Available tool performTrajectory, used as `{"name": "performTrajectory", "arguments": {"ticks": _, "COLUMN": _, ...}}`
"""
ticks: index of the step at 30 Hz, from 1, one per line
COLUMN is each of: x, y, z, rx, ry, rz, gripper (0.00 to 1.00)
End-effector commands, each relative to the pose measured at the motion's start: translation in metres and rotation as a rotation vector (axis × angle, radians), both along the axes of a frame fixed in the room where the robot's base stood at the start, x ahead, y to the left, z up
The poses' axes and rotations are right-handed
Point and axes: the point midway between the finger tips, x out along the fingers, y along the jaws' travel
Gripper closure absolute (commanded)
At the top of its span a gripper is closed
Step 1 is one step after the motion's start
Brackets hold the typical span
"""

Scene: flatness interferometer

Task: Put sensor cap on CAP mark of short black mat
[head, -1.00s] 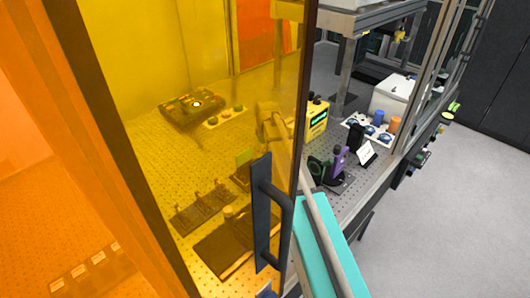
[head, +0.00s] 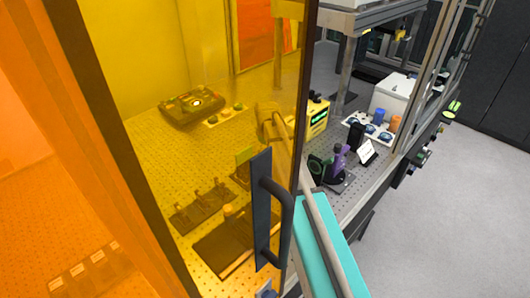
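A dark flat mat (head: 217,254) lies on the perforated bench behind the amber panel, partly hidden by the door handle. I cannot tell whether it is the short black mat, and no CAP mark is readable. A small rounded piece (head: 228,209) shows at its far edge; I cannot tell whether it is the sensor cap. My arm runs up from the bottom right, and its wrist shows amber-tinted behind the panel. My gripper's fingers cannot be made out through the tint and behind the handle, so its hold is unclear.
The amber door (head: 150,60) with its dark handle (head: 280,222) stands in front of the bench. Behind it are a plate with several posts (head: 200,207) and a square instrument (head: 195,104).

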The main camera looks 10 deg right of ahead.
Motion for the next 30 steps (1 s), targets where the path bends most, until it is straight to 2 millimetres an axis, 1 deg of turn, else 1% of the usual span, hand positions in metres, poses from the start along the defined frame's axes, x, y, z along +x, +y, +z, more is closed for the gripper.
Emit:
{"name": "performTrajectory", "arguments": {"ticks": 2, "x": 0.0, "y": 0.0, "z": -0.001, "rx": 0.0, "ry": 0.0, "rz": 0.0, "gripper": 0.57}}
{"name": "performTrajectory", "arguments": {"ticks": 3, "x": 0.0, "y": 0.0, "z": -0.001, "rx": 0.0, "ry": 0.0, "rz": 0.0, "gripper": 0.19}}
{"name": "performTrajectory", "arguments": {"ticks": 5, "x": 0.0, "y": 0.0, "z": 0.0, "rx": 0.0, "ry": 0.0, "rz": 0.0, "gripper": 0.08}}
{"name": "performTrajectory", "arguments": {"ticks": 6, "x": 0.0, "y": 0.0, "z": 0.0, "rx": 0.0, "ry": 0.0, "rz": 0.0, "gripper": 0.01}}
{"name": "performTrajectory", "arguments": {"ticks": 20, "x": 0.0, "y": 0.0, "z": 0.0, "rx": 0.0, "ry": 0.0, "rz": 0.0, "gripper": 0.0}}
{"name": "performTrajectory", "arguments": {"ticks": 30, "x": 0.0, "y": 0.0, "z": 0.013, "rx": 0.0, "ry": 0.0, "rz": 0.0, "gripper": 0.0}}
